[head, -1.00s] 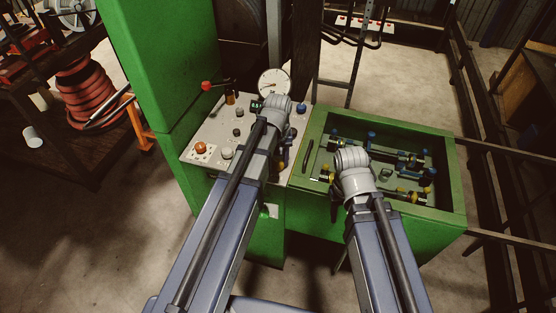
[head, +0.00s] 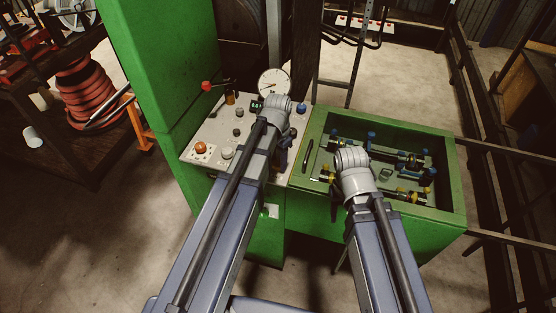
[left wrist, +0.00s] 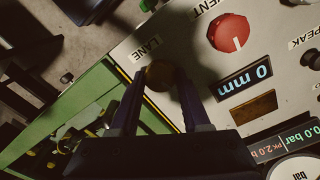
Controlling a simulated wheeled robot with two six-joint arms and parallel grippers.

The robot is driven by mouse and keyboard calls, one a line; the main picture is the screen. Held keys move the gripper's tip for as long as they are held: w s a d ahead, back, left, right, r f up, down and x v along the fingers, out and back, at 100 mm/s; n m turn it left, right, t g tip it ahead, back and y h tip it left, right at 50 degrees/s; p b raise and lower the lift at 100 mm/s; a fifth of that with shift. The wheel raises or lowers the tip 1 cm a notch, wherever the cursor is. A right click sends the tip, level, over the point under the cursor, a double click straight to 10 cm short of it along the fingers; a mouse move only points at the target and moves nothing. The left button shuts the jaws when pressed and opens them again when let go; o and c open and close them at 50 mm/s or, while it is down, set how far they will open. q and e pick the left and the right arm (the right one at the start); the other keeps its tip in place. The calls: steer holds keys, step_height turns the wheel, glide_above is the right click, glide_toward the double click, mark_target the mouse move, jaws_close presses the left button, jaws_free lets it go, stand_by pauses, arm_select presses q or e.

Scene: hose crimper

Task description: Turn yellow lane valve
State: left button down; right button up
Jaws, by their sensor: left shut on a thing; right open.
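The yellow lane valve is a dark yellow-brown round knob (left wrist: 159,75) beside the word LANE on the pale panel in the left wrist view. My left gripper (left wrist: 157,82) has its two dark fingers on either side of the knob and is shut on it. In the head view my left gripper (head: 281,158) is at the panel's right edge, and my wrist hides the knob. My right arm's wrist (head: 354,172) is over the green tray and hides most of the open right gripper.
A red knob (left wrist: 229,32) is near the lane knob. The green tray (head: 445,165) holds rods with blue and yellow fittings. A green cabinet (head: 160,60) rises at the left.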

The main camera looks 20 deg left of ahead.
mark_target(278, 162)
arm_select(q)
steer(key=shift+m, duration=1.6)
steer(key=shift+c, duration=1.8)
jaws_free()
step_height(278, 162, up, 8)
steer(key=p, duration=0.8)
steer(key=shift+f, duration=0.15)
